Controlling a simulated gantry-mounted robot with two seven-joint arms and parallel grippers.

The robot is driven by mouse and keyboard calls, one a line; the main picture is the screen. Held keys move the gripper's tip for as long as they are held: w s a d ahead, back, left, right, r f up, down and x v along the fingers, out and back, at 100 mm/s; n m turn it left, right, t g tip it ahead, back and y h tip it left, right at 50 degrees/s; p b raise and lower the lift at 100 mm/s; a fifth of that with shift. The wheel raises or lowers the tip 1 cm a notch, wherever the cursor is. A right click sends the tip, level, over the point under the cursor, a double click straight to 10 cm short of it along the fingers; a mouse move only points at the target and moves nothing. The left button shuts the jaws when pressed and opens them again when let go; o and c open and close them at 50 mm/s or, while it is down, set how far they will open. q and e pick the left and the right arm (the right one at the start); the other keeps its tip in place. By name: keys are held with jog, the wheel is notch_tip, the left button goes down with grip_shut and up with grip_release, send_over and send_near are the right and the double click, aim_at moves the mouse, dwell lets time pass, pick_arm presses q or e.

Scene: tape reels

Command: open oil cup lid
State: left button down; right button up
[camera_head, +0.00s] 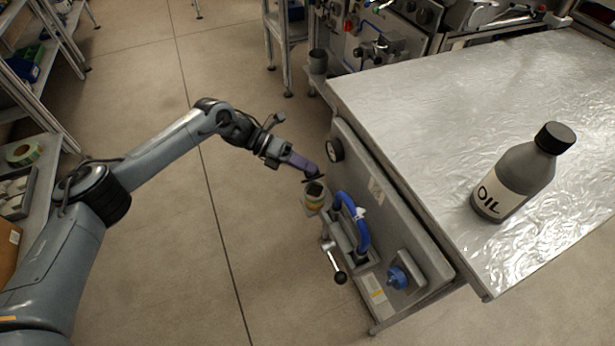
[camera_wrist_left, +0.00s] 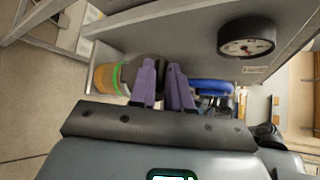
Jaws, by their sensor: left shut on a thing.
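The oil cup (camera_head: 313,202) is a small amber and green cup fixed at the left end of the grey machine panel. It also shows in the left wrist view (camera_wrist_left: 107,79), left of my fingers. Its dark lid (camera_head: 314,187) shows at the top of the cup. My left gripper (camera_head: 311,172) reaches in from the left, with its purple fingers right at the lid. In the wrist view the left gripper (camera_wrist_left: 163,88) is shut on the dark lid (camera_wrist_left: 161,63), which the fingers partly hide. I cannot tell how far the lid is raised. My right gripper is out of view.
A blue curved handle (camera_head: 357,225), a lever with a dark knob (camera_head: 336,264) and a blue knob (camera_head: 397,277) sit close by on the panel. A gauge (camera_head: 335,149) is above. An oil bottle (camera_head: 518,174) stands on the metal tabletop (camera_head: 440,110).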

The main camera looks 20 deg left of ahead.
pick_arm(q)
jog(key=shift+w+a+f+n+g+h+b, duration=0.2)
jog(key=shift+w+a+n+h+b, duration=0.2)
jog(key=shift+n+h+b, duration=0.5)
jog(key=shift+w+a+f+n+g+h+b, duration=0.35)
jog(key=shift+h+b, duration=0.35)
jog(key=shift+b, duration=0.5)
jog(key=shift+w+a+f+n+g+h+b, duration=0.1)
jog(key=shift+w+a+n+h+b, duration=0.3)
jog(key=shift+n+h+b, duration=0.55)
jog(key=c, duration=1.2)
grip_release()
jog(key=shift+o, duration=0.2)
